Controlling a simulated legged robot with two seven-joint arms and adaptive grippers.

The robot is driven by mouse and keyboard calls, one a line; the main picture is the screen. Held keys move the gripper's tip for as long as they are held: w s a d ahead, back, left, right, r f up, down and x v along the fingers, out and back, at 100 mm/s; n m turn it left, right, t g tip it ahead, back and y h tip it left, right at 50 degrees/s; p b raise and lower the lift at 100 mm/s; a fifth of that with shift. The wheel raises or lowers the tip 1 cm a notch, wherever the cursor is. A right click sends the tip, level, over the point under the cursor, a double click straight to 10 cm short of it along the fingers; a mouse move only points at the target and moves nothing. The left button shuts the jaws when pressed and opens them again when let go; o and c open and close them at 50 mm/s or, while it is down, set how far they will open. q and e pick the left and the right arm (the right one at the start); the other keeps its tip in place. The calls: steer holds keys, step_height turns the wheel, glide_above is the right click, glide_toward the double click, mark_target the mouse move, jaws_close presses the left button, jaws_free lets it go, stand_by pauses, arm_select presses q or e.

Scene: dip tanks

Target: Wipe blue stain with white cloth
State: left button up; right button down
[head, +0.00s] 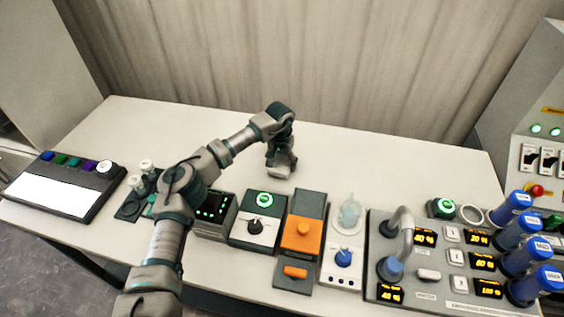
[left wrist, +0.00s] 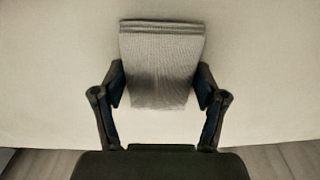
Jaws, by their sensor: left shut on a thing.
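My left gripper (head: 281,153) points down over the back middle of the white table (head: 370,170). It is shut on the cloth (left wrist: 162,62), which looks light grey and ribbed in the left wrist view, with both fingers of the left gripper (left wrist: 161,92) against its sides. In the head view the cloth (head: 281,168) shows as a small pale patch under the fingers, at or just above the tabletop; I cannot tell if it touches. I see no blue stain in either view; the gripper and cloth may hide it. My right gripper is not in view.
Along the front stand a control box with a green-lit button (head: 264,199), an orange-knobbed unit (head: 303,233) and a large panel with blue cylinders (head: 523,232). The table's back strip is clear.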

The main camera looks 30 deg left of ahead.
arm_select(q)
steer(key=shift+f, duration=0.7)
steer(key=shift+s+a+r, duration=0.1)
steer(key=shift+s+a, duration=0.1)
steer(key=shift+a, duration=0.65)
steer(key=shift+s+a+r, duration=0.1)
steer(key=shift+s+a, duration=0.1)
steer(key=shift+a, duration=0.65)
steer(key=shift+s+a+f, duration=0.1)
steer(key=shift+a+f, duration=0.05)
steer(key=shift+a, duration=0.15)
steer(key=shift+w+d+f, duration=0.15)
steer(key=shift+w+d, duration=0.05)
steer(key=shift+d, duration=0.8)
steer(key=shift+w+d+f, duration=0.1)
steer(key=shift+w+d, duration=0.05)
steer(key=shift+d, duration=0.95)
